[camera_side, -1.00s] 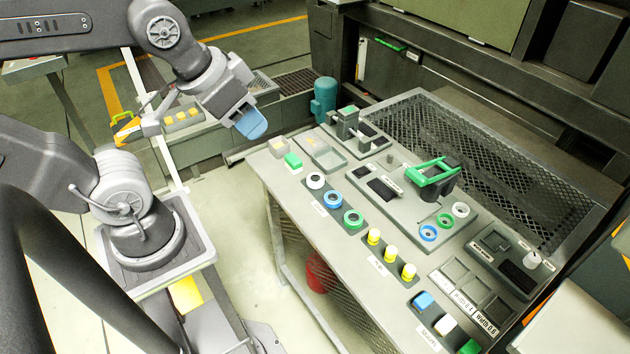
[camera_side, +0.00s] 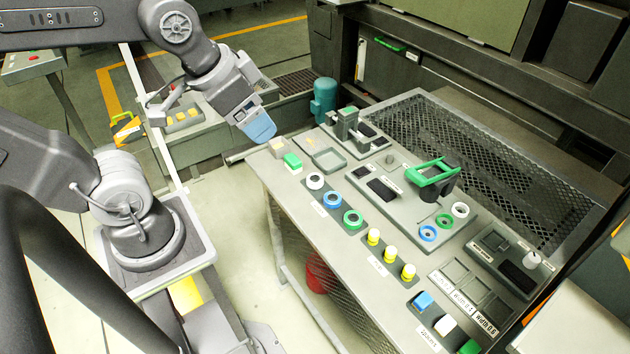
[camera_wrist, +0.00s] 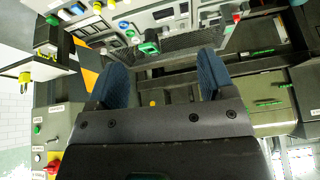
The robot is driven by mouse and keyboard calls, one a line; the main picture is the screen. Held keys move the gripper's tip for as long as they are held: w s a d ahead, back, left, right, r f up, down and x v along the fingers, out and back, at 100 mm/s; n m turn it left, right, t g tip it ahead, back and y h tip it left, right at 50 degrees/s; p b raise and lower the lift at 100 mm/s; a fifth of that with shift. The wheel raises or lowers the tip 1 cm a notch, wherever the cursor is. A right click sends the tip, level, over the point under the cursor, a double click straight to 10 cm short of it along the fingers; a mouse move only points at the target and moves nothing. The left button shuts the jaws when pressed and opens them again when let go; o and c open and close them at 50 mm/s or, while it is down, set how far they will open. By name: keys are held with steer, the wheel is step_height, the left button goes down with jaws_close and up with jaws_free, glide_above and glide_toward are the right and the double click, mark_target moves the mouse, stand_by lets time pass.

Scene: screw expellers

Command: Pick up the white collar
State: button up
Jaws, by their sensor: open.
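A white collar (camera_side: 315,181) lies at the upper left end of a row on the table, with a blue collar (camera_side: 332,200) and a green collar (camera_side: 353,219) beside it. A second white collar (camera_side: 460,210) lies on the grey plate near another blue (camera_side: 428,233) and green collar. My gripper (camera_side: 259,131) hangs in the air above and beyond the table's upper left corner, up and left of the row. In the wrist view its two blue fingers (camera_wrist: 160,78) are spread apart with nothing between them. I cannot make out the white collar in the wrist view.
A green block (camera_side: 292,161) and a shallow tray (camera_side: 327,159) are near the row's upper end. A green-handled tool (camera_side: 434,172) stands up from the plate. Several yellow-and-white pieces (camera_side: 391,254) stand lower right. A teal motor (camera_side: 324,98) is behind the table.

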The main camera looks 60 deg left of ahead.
steer(key=w+a+f+m+g, duration=0.2)
steer(key=w+m, duration=0.4)
steer(key=w, duration=0.1)
steer(key=m+g, duration=0.3)
steer(key=m, duration=1.2)
glide_above(315, 178)
steer(key=d, duration=0.1)
steer(key=f, duration=2.6)
steer(key=shift+s+d+f, duration=0.1)
steer(key=shift+s+d, duration=0.1)
steer(key=shift+s, duration=0.05)
steer(key=shift+s+f, duration=0.15)
steer(key=shift+f, duration=1.25)
steer(key=shift+s+f, duration=0.1)
steer(key=shift+f, duration=1.25)
steer(key=c, duration=1.1)
